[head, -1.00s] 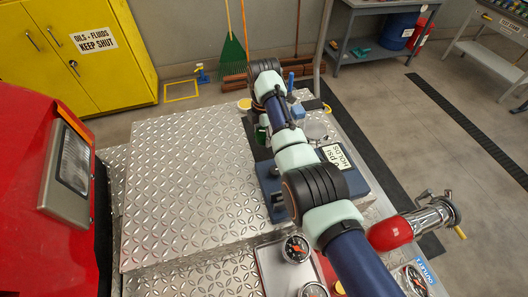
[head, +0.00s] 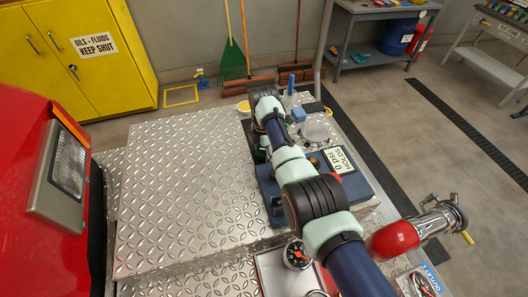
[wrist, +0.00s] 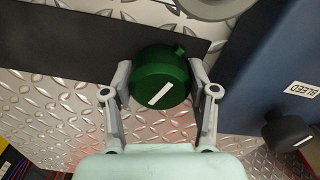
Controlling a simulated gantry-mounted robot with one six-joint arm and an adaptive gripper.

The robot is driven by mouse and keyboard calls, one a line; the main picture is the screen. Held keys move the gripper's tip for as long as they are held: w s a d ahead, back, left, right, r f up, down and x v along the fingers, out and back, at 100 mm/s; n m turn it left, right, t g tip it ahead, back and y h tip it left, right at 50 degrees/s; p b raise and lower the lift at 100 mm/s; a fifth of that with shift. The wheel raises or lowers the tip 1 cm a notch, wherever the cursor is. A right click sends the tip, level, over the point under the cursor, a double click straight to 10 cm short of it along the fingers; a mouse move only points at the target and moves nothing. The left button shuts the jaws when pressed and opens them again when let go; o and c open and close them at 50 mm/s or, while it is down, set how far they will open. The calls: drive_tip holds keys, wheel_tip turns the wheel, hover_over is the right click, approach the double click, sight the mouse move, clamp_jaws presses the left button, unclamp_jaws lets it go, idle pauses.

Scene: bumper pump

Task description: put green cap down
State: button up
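The green cap (wrist: 160,78) is a dark green round cap with a white stripe on its face and a small nub on its rim. In the wrist view it sits between the two fingers of my gripper (wrist: 160,82), with a fingertip against each side. My gripper is closed on it. In the head view my arm hides most of the gripper, and only a sliver of green shows beside it. A black mat (wrist: 75,45) lies on the tread plate behind and left of the cap. I cannot tell the cap's height above the surface.
A dark blue unit (wrist: 262,60) with a BLEED label and a black knob (wrist: 288,130) stands close on the right. Tread plate (head: 175,190) is clear to the left in the head view. A red-capped outlet (head: 395,240) is at lower right.

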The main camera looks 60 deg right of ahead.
drive_tip(key=shift+o, duration=0.4)
drive_tip(key=shift+r, duration=0.1)
drive_tip(key=shift+r, duration=0.4)
wheel_tip(320, 180, up, 11)
drive_tip(key=p, duration=0.3)
drive_tip(key=shift+r, duration=0.15)
